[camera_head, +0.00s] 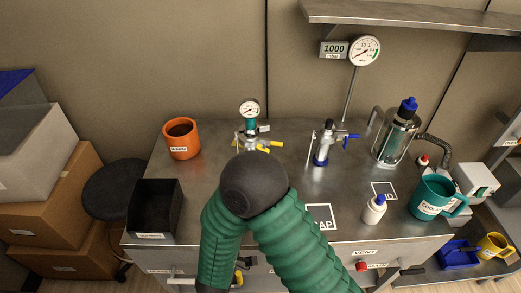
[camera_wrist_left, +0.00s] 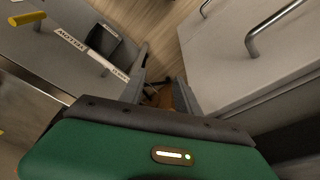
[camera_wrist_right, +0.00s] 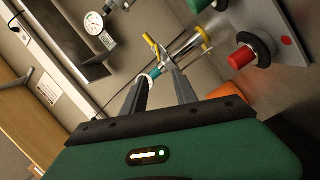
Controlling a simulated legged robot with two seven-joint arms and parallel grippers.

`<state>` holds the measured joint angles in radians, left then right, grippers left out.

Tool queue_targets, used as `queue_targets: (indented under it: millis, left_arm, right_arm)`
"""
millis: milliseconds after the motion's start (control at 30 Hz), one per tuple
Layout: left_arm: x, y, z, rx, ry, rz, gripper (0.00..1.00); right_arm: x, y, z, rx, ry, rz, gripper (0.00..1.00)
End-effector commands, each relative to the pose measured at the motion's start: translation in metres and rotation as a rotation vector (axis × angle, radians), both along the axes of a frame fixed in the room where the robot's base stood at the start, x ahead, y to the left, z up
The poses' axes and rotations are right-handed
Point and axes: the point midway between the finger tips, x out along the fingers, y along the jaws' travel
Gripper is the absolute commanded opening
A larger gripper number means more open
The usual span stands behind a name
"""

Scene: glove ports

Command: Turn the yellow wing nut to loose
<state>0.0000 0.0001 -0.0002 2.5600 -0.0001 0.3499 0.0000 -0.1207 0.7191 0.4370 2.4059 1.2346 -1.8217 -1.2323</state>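In the head view, yellow parts (camera_head: 274,143) show low on a small gauge fitting at the table's back; which one is the wing nut is unclear. The right wrist view shows a yellow winged piece (camera_wrist_right: 151,45) by a metal tube, just beyond my right gripper (camera_wrist_right: 160,72). Its fingers are apart, with a teal and yellow part of the fitting in line with the gap; contact cannot be told. My left gripper (camera_wrist_left: 160,84) has its fingers apart and empty, pointing down past the table edge.
A black bin (camera_head: 156,208) and an orange mug (camera_head: 181,138) stand at the table's left. A blue-handled valve (camera_head: 323,143), glass vessel (camera_head: 396,137), white bottle (camera_head: 374,209) and teal jug (camera_head: 432,197) stand right. A red knob (camera_wrist_right: 241,58) is near the right gripper.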

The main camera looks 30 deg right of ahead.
Motion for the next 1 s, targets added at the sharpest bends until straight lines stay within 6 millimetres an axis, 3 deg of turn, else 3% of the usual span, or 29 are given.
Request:
queue_targets:
  millis: [600, 767, 1000]
  left_arm:
    - [0.0, 0.0, -0.012, 0.0, 0.0, 0.0, 0.39]
    - [0.0, 0.0, -0.013, 0.0, 0.0, 0.0, 0.39]
    - [0.0, 0.0, -0.013, 0.0, 0.0, 0.0, 0.39]
  right_arm:
    - [0.101, -0.103, -0.001, -0.002, 0.003, -0.005, 0.34]
    - [0.115, -0.115, -0.001, -0.002, 0.003, -0.003, 0.34]
    - [0.117, -0.117, 0.0, -0.002, 0.005, -0.001, 0.34]
